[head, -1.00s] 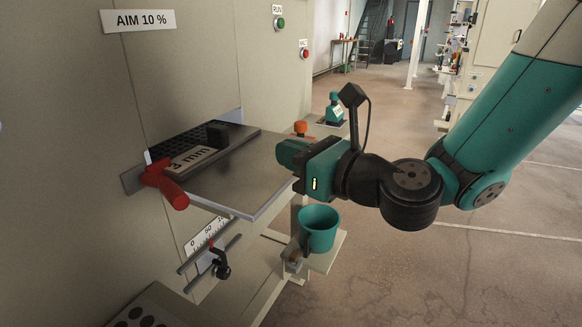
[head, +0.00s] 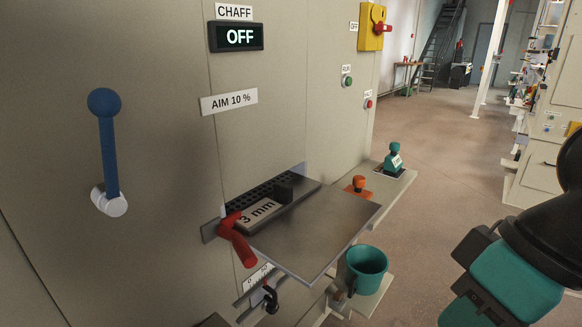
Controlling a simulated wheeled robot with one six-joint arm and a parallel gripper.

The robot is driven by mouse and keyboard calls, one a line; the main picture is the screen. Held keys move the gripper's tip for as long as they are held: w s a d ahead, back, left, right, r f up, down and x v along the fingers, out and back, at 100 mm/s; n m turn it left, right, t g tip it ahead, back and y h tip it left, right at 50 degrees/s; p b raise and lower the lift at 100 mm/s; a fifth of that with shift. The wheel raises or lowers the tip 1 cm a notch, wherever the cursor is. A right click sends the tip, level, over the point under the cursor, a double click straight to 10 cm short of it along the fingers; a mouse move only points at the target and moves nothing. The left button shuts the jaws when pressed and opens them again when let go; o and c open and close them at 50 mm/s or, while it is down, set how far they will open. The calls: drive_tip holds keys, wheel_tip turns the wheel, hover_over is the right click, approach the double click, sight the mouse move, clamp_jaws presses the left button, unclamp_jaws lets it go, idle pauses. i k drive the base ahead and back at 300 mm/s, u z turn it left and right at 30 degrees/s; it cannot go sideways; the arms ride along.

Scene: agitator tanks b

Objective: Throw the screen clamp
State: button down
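The screen clamp appears to be the red handle (head: 238,242) at the left front of the screen slot, its grip slanting down to the right. Beside it a screen labelled "3 mm" (head: 262,212) with a dark block grip sits in the slot above a metal shelf (head: 325,228). My gripper (head: 475,302) is at the lower right edge, well apart from the clamp and to the right of the shelf. Its fingers are not clearly seen, so its opening cannot be told. I see nothing held.
A blue-knobbed lever (head: 109,150) stands upright on the left panel. The chaff display (head: 237,37) reads OFF. A teal cup (head: 367,268) stands below the shelf; an orange knob (head: 358,183) and a teal device (head: 393,160) stand behind. The floor to the right is open.

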sight(246, 256)
drive_tip(key=u, duration=0.3)
drive_tip(key=k, duration=0.4)
drive_tip(key=u, duration=0.5)
drive_tip(key=i, duration=0.5)
